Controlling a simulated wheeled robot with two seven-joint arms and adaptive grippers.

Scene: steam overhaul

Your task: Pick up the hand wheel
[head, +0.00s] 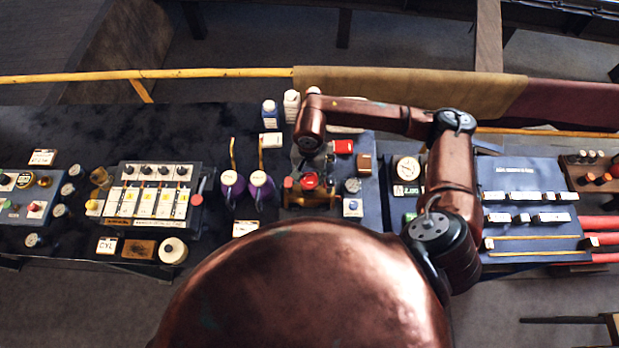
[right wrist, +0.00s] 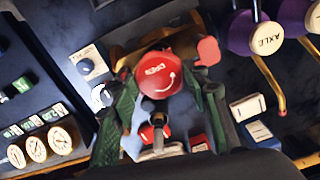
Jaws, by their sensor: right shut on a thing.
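The hand wheel is a red round knob with white lettering and a curved arrow on its face; it shows in the right wrist view (right wrist: 158,75) and in the head view (head: 310,181). My right gripper (head: 313,168) reaches down to it from above. In the right wrist view my right gripper (right wrist: 163,88) has its fingers closed on either side of the red wheel. The wheel sits over a brown-orange stand (head: 297,200); I cannot tell whether it is clear of it. My left gripper is not in view.
Two purple oil cans (head: 233,184) with long spouts stand just left of the stand. A white panel with several knobs (head: 147,195) is farther left. A round gauge (head: 407,168) and a blue board (head: 525,205) lie to the right. Small bottles (head: 270,113) stand behind.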

